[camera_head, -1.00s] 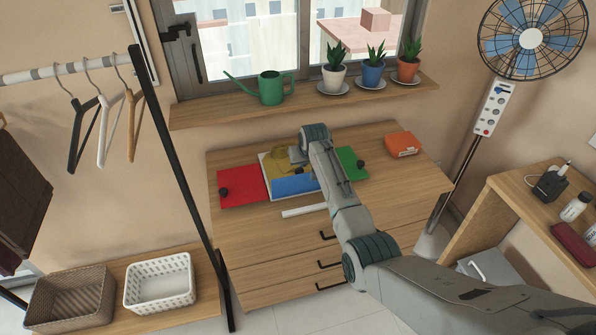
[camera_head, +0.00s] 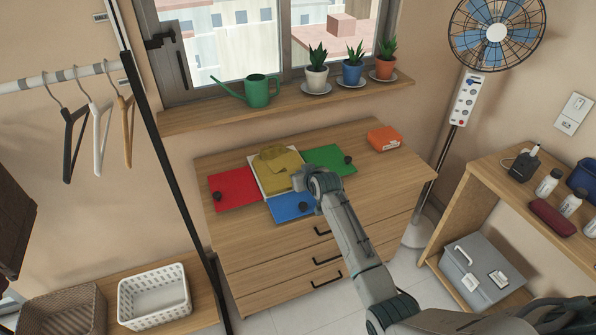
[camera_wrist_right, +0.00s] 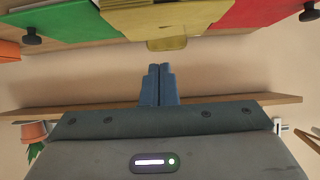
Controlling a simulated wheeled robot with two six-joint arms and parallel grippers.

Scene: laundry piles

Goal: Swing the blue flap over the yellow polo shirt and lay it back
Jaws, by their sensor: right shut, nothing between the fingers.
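The yellow polo shirt (camera_head: 277,170) lies folded on the pale middle panel of the folding board (camera_head: 257,177), on the dresser top. The blue flap (camera_head: 288,207) lies flat in front of the panel, toward the dresser's front edge, clear of the shirt. Its black knob (camera_head: 303,206) faces up. My right gripper (camera_head: 298,180) is above the board, near the shirt's front right. In the right wrist view its two fingers (camera_wrist_right: 158,72) are together and empty, with the shirt (camera_wrist_right: 165,18) beyond them. The blue flap is out of that view. My left gripper is not in view.
The red flap (camera_head: 234,189) lies open at left and the green flap (camera_head: 328,160) at right, each with a black knob. An orange box (camera_head: 384,139) sits at the dresser's back right. The window shelf (camera_head: 290,103) with plants and a watering can is behind.

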